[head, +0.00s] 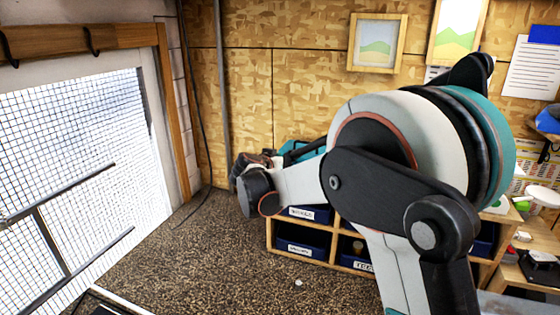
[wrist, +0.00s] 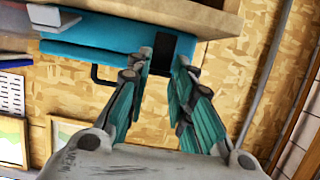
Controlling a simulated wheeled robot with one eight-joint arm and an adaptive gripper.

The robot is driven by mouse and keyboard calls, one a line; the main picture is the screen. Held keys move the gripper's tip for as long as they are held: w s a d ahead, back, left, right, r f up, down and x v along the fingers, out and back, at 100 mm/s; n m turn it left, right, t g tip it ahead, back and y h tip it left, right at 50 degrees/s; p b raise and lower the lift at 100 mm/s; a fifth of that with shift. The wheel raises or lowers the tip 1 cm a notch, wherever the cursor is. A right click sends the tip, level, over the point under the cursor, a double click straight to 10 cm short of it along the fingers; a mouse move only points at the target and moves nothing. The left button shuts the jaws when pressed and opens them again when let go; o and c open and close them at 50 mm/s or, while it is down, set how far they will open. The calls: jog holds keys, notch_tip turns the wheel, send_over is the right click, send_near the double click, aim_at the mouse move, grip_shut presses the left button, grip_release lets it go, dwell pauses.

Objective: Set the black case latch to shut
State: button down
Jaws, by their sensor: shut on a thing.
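The teal case (wrist: 85,48) lies along a wooden surface in the wrist view, with its black handle (wrist: 97,80) on the side facing me. The black case latch (wrist: 161,52) is a dark block on that side, between my fingertips. My gripper (wrist: 163,62) has one fingertip on each side of it and is shut on it. Whether the latch is set open or shut is unclear. In the head view only a bit of the teal case (head: 303,150) shows behind my wrist, on top of the shelf unit.
The wooden shelf unit (head: 269,234) holds dark blue labelled bins (head: 300,248). Framed pictures (head: 377,43) hang on the wood-chip wall. A mesh-covered window (head: 75,150) is at the left. The speckled floor (head: 200,260) in front is mostly clear.

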jog(key=shift+w+r+g, duration=0.1)
jog(key=shift+g, duration=0.2)
jog(key=c, duration=1.4)
grip_release()
jog(key=v, duration=1.2)
jog(key=shift+d, duration=0.1)
